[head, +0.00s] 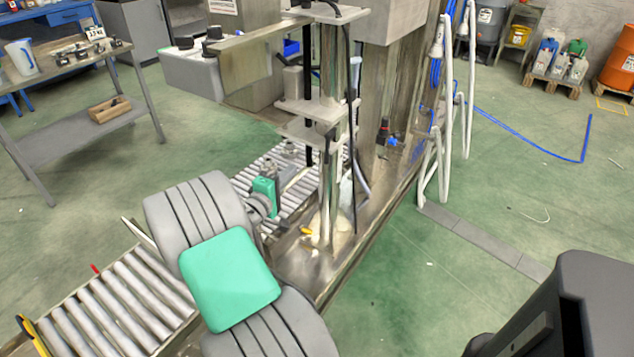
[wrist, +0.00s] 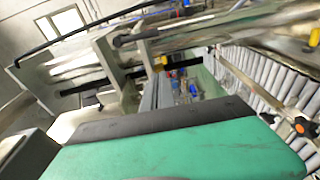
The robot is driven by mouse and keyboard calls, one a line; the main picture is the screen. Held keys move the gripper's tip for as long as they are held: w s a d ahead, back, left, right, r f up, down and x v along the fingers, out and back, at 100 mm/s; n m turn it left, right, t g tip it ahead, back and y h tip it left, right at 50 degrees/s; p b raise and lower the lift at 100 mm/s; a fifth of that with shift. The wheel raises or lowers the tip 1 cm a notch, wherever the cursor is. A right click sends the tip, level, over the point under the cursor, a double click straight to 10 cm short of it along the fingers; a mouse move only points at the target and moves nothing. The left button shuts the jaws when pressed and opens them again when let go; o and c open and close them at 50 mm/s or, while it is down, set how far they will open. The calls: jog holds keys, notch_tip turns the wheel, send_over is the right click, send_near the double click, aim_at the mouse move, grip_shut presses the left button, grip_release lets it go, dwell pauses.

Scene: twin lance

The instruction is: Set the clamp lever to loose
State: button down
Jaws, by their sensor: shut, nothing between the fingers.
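I cannot pick out the clamp lever with certainty in either view. In the head view the machine's column (head: 333,165) rises beside the roller conveyor, with clamp-like plates (head: 309,108) around it. A small yellow piece (head: 305,231) shows at the column's foot, too small to tell what it is. My arm reaches from the bottom toward the column, and its green end part hides much of my gripper there. No contact with anything is visible.
The roller conveyor (head: 127,303) runs under my arm; it also shows in the wrist view (wrist: 262,80), with an orange-centred black knob (wrist: 299,127) on its side. A red-topped black fitting (head: 383,133) stands on the machine bed. White pipes (head: 436,160) rise behind.

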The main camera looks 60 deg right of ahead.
aim_at(327, 150)
jog(key=d, duration=1.1)
jog(key=s, duration=0.1)
jog(key=s+a, duration=0.2)
jog(key=s, duration=0.1)
jog(key=shift+a+r, duration=0.1)
jog(key=shift+r, duration=0.1)
